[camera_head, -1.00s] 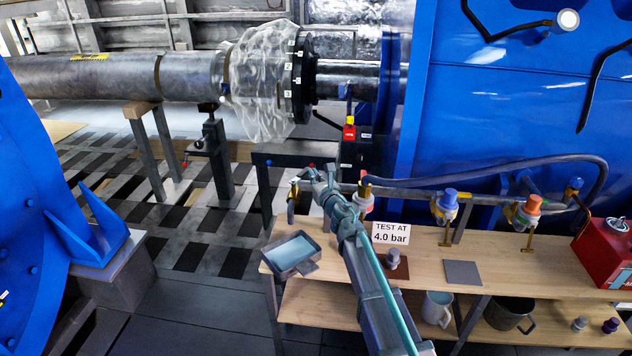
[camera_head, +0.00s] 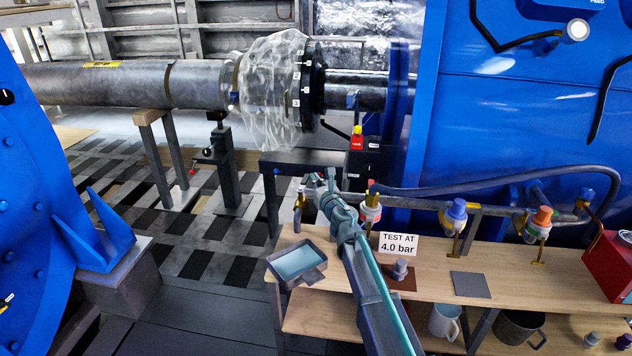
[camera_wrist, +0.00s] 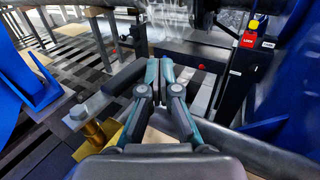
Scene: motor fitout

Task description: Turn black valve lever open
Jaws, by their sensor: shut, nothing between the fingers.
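The black valve lever (camera_wrist: 122,78) shows in the wrist view as a dark flat bar. It slants from a grey bolted end at lower left up to a black grip near the fingers. A brass valve body (camera_wrist: 97,132) sits below the bolted end. My gripper (camera_wrist: 159,66) is shut, with its fingertips together just right of the grip; I cannot tell whether they touch it. In the head view the brass valve (camera_head: 298,207) stands at the bench's left end. My gripper (camera_head: 324,178) is just right of and above it, and the lever is hard to make out.
The wooden bench (camera_head: 430,258) carries a grey tray (camera_head: 297,264), a "TEST AT 4.0 bar" sign (camera_head: 398,244) and a pipe with several coloured valves. A red box (camera_head: 610,265) stands at right. A red lock tag (camera_wrist: 249,38) is on the dark frame beyond my gripper.

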